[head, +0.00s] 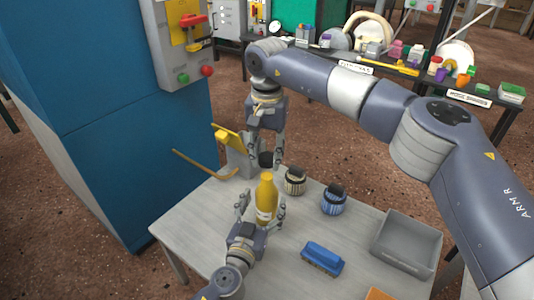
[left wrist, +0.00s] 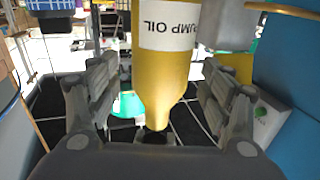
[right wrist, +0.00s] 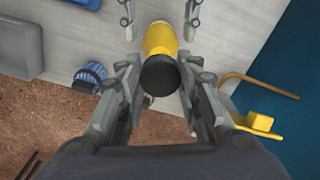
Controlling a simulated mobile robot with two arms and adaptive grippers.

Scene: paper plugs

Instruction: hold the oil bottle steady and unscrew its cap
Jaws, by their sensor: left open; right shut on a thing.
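The yellow oil bottle (head: 266,192) stands upright on the grey table, its white label reading PUMP OIL in the left wrist view (left wrist: 170,70). My left gripper (head: 262,207) is open, with its fingers on either side of the bottle and gaps to it in the left wrist view. My right gripper (head: 266,153) points down from above and is shut on the black cap (head: 266,160). The cap also shows between its fingers in the right wrist view (right wrist: 160,76), in line with the bottle. I cannot tell whether the cap still touches the bottle's neck.
Beige (head: 294,181) and blue (head: 333,199) ribbed round items stand right of the bottle. A blue brush-like block (head: 322,258) and a grey bin (head: 407,242) are nearer and right. A yellow-topped stand (head: 228,138) with a brown rod is behind left. A blue cabinet (head: 120,130) rises at left.

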